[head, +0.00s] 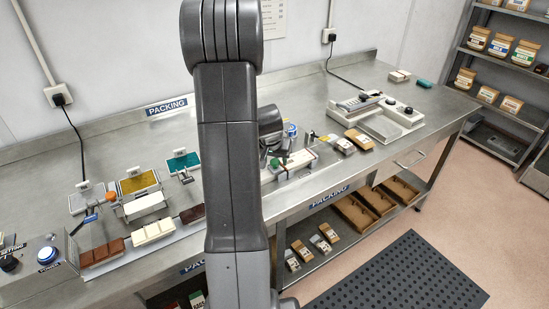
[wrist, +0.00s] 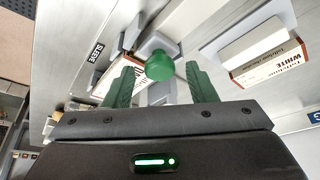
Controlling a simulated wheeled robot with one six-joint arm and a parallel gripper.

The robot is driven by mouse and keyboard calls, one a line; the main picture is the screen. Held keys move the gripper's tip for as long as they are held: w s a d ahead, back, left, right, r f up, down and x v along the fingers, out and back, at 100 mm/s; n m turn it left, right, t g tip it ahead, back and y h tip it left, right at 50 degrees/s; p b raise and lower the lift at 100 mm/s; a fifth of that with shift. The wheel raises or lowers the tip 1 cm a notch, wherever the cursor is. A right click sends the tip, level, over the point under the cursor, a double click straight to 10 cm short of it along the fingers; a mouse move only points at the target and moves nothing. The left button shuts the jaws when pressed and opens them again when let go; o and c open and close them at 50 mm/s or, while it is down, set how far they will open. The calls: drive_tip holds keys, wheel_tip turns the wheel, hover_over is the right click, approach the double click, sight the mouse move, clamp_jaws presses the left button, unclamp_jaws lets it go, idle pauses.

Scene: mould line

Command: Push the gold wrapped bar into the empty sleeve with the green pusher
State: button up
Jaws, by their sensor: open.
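The green pusher shows as a round green knob (wrist: 159,66) in the wrist view, on a grey mount. The same knob (head: 275,163) is small in the head view, just right of my arm. My gripper (wrist: 159,84) is open, one green finger on each side of the knob; I cannot tell whether they touch it. A pale sleeve-like piece (head: 301,157) lies right of the knob in the head view; I cannot tell whether it is empty. I cannot make out the gold wrapped bar; my arm hides part of the bench.
A gold sheet (head: 139,182) and a teal sheet (head: 184,161) lie on holders left of my arm. Chocolate bars lie along the front edge. A white-labelled carton (wrist: 268,55) is right of the gripper in the wrist view. A sealing machine (head: 377,115) stands to the right.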

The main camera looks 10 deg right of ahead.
drive_tip(key=shift+f, duration=0.1)
drive_tip(key=shift+c, duration=0.2)
clamp_jaws()
drive_tip(key=shift+s+a+f+b, duration=0.15)
drive_tip(key=shift+a+b, duration=0.25)
drive_tip(key=shift+b, duration=0.25)
drive_tip(key=s+a+b, duration=0.1)
drive_tip(key=a+b, duration=0.2)
drive_tip(key=a, duration=0.1)
drive_tip(key=s+a+b, duration=0.2)
drive_tip(key=a+b, duration=0.1)
drive_tip(key=a, duration=0.1)
drive_tip(key=s+a+b, duration=0.1)
drive_tip(key=a+b, duration=0.2)
drive_tip(key=a, duration=0.2)
drive_tip(key=shift+s+b, duration=0.35)
